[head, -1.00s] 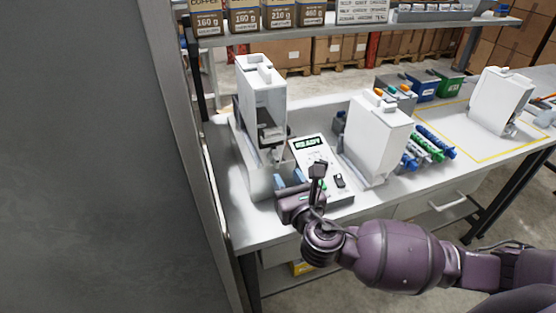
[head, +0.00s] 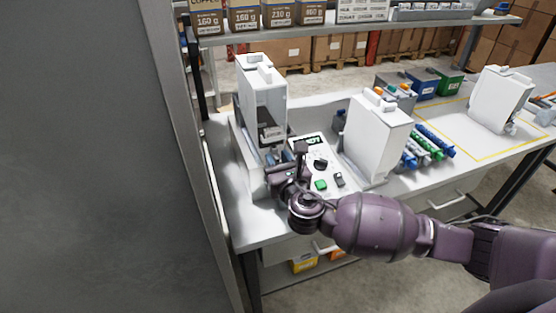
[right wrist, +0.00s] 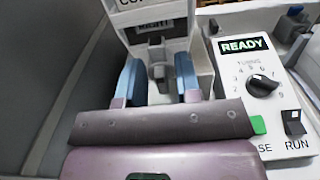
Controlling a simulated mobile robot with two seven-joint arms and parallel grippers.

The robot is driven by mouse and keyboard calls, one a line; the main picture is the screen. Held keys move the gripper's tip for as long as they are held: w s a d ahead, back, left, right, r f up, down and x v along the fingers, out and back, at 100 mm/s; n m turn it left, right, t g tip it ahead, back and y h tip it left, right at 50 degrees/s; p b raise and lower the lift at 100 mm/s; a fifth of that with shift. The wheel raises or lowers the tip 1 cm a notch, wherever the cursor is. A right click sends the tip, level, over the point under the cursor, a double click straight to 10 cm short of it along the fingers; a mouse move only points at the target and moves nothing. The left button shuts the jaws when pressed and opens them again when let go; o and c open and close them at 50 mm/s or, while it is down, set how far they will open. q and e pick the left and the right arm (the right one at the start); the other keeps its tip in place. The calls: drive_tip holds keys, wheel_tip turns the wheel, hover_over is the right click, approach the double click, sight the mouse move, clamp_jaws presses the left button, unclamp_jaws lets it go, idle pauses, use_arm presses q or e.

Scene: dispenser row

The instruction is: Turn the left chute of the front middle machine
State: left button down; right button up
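My right gripper (head: 286,166) is at the lower front of a tall white dispenser machine (head: 265,105) at the left end of the bench. In the right wrist view its two blue fingers (right wrist: 158,80) are apart, one on each side of a small grey chute part (right wrist: 158,71). I see gaps beside that part, so the fingers do not look closed on it. A dark label above it seems to read "RIGHT". A second white machine (head: 376,138) stands to the right, a third (head: 500,98) farther right. My left gripper is not in view.
A control panel (head: 321,172) with a READY display, a dial and green and black buttons lies just right of the gripper. A grey wall (head: 85,160) closes off the left. A shelf (head: 350,24) crosses above.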

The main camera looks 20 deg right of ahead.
drive_tip(key=shift+c, duration=0.7)
drive_tip(key=shift+m, duration=0.4)
drive_tip(key=shift+d+f+m+b, duration=0.15)
drive_tip(key=shift+f+m+b, duration=0.15)
drive_tip(key=shift+m, duration=3.55)
drive_tip(key=shift+d+f+m+b, duration=0.2)
drive_tip(key=shift+f+m+b, duration=0.05)
drive_tip(key=shift+m, duration=3.55)
drive_tip(key=shift+d+f+m+b, duration=0.15)
drive_tip(key=shift+f+m+b, duration=0.15)
drive_tip(key=shift+m, duration=3.55)
drive_tip(key=o, duration=0.6)
